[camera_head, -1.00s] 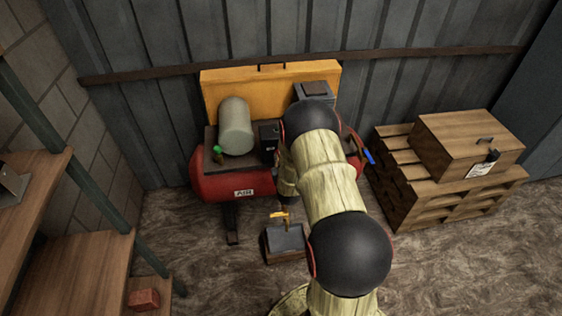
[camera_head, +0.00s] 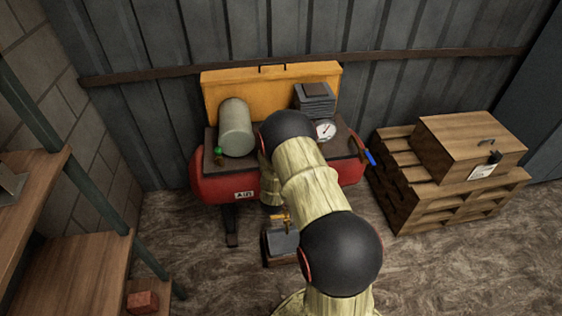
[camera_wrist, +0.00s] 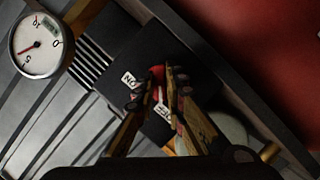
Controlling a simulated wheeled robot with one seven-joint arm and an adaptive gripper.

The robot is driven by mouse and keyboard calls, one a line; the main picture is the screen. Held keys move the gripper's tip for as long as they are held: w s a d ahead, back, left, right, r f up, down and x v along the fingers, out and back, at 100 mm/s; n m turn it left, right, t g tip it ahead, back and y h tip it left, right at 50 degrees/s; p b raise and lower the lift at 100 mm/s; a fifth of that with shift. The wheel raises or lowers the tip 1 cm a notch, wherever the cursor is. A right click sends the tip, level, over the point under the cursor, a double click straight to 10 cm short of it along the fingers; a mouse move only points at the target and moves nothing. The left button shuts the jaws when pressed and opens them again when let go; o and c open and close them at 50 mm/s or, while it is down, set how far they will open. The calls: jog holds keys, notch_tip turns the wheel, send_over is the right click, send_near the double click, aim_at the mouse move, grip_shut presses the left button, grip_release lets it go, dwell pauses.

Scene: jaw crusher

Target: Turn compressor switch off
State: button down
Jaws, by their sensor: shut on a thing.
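The red air compressor (camera_head: 215,188) stands against the metal wall. In the wrist view its black switch box (camera_wrist: 120,58) has a white ON label (camera_wrist: 130,80) and a second label partly hidden behind my fingers. A small red switch lever (camera_wrist: 156,71) shows between the tips of my gripper (camera_wrist: 162,75), which is shut on it. In the head view my arm covers the switch box and my gripper.
A pressure gauge (camera_head: 324,131) sits right of my arm, also in the wrist view (camera_wrist: 38,45). A grey cylinder (camera_head: 236,128) and a green-topped part (camera_head: 218,155) are at the left. A wooden box (camera_head: 465,145) stands on pallets at the right.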

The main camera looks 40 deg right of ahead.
dwell(0.4)
jog(key=c, duration=1.8)
grip_release()
jog(key=shift+c, duration=0.2)
jog(key=v, duration=1.2)
jog(key=shift+w+a, duration=0.1)
